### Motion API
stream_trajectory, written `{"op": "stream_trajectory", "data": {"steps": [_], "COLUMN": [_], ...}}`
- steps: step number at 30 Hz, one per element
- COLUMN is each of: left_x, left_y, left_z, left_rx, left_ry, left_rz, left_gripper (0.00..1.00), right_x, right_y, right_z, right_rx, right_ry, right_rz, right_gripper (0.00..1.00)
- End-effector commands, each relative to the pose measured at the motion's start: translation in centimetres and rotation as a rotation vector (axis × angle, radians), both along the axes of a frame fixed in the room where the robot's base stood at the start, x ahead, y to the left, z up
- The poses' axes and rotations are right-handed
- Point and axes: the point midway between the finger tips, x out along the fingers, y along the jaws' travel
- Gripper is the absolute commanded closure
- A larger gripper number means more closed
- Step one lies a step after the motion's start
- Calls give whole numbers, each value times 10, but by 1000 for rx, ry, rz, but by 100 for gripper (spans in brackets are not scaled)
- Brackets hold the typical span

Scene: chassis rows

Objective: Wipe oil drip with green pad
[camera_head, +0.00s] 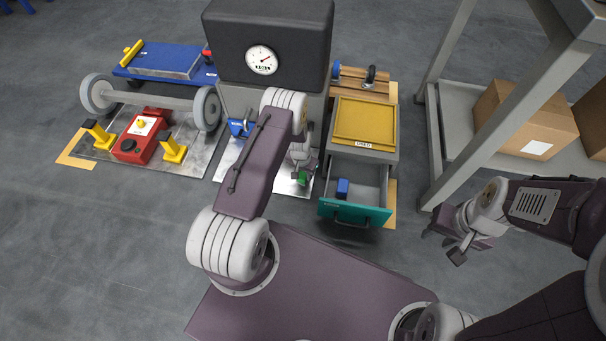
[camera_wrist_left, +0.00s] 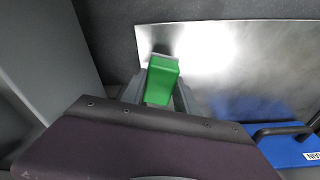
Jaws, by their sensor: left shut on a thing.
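The green pad (camera_head: 303,179) is between the fingers of my left gripper (camera_head: 300,172), low over the metal plate (camera_head: 285,187). In the left wrist view the green pad (camera_wrist_left: 161,82) sits between the jaws of my left gripper (camera_wrist_left: 158,95), which is shut on it. A dark patch (camera_wrist_left: 161,48) shows on the plate just beyond the pad; I cannot tell whether it is oil or a shadow. Whether the pad touches the plate is unclear. My right gripper (camera_head: 444,245) appears open and empty, right of the drawer.
A blue handled object (camera_head: 240,128) stands on the plate. A grey machine with a gauge (camera_head: 262,60) rises behind. An open teal-fronted drawer (camera_head: 355,212) holds a blue block (camera_head: 342,188). A red box (camera_head: 137,140) is at left, a shelf rack (camera_head: 445,130) at right.

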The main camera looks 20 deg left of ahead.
Motion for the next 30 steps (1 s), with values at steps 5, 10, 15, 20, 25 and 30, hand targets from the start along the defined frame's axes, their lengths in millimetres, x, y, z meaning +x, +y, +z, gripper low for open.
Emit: {"op": "stream_trajectory", "data": {"steps": [5, 10, 15, 20, 25, 30], "left_x": [1, 2, 3, 3, 3, 5], "left_y": [-1, -2, -3, -4, -4, -5], "left_z": [21, 36, 50, 53, 53, 65], "left_rx": [0, 0, 0, 0, 0, 0], "left_ry": [-1, -1, -1, -1, -1, -2], "left_rz": [-1, -1, -1, -1, -1, -1], "left_gripper": [100, 100, 100, 100, 100, 100], "right_x": [0, 0, 0, 0, 0, 0], "right_y": [0, 0, 0, 0, 0, 0], "right_z": [18, 31, 42, 45, 44, 52], "right_rx": [0, 0, 0, 0, 0, 0], "right_ry": [0, 0, 0, 0, 0, 1], "right_rz": [0, 0, 0, 0, 0, 0], "right_gripper": [64, 64, 64, 64, 64, 64]}}
